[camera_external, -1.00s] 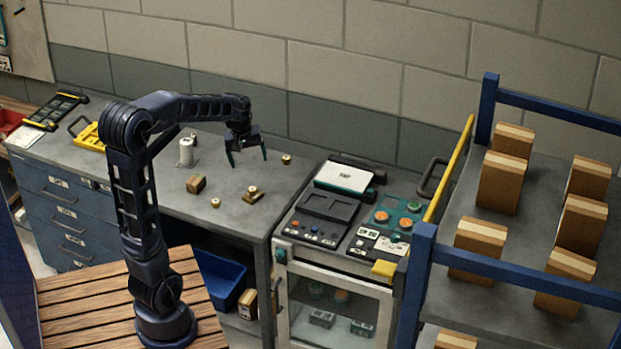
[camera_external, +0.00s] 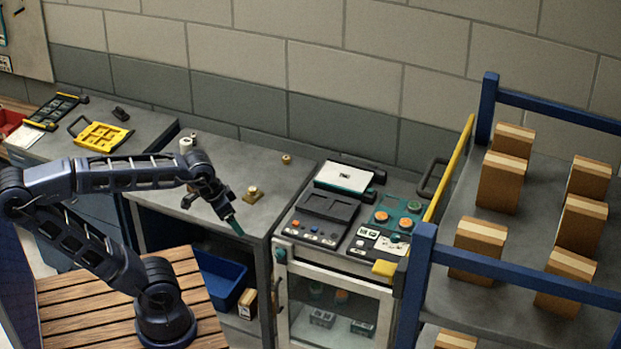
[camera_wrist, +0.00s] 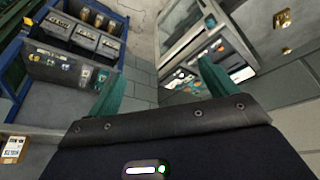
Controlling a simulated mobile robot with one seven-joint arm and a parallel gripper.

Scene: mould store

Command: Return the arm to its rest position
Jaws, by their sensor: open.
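My arm (camera_external: 125,177) is folded back to the left over the wooden slatted base, with its elbow at the left picture edge. My gripper (camera_external: 215,220) hangs at the front of the grey bench top, tilted down to the right. In the wrist view the two green fingers (camera_wrist: 158,92) stand wide apart with nothing between them. A brass piece on a small plate (camera_external: 253,193) lies on the bench to the right of the gripper, apart from it. The forearm and gripper hide part of the bench top.
A small brass piece (camera_external: 286,159) stands at the bench's back. A white cylinder (camera_external: 186,145) shows behind the forearm. A yellow tray (camera_external: 103,137) lies at the left. The oven unit (camera_external: 335,290) and blue shelf rack (camera_external: 420,290) with boxes stand at the right. A blue bin (camera_external: 220,280) sits below.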

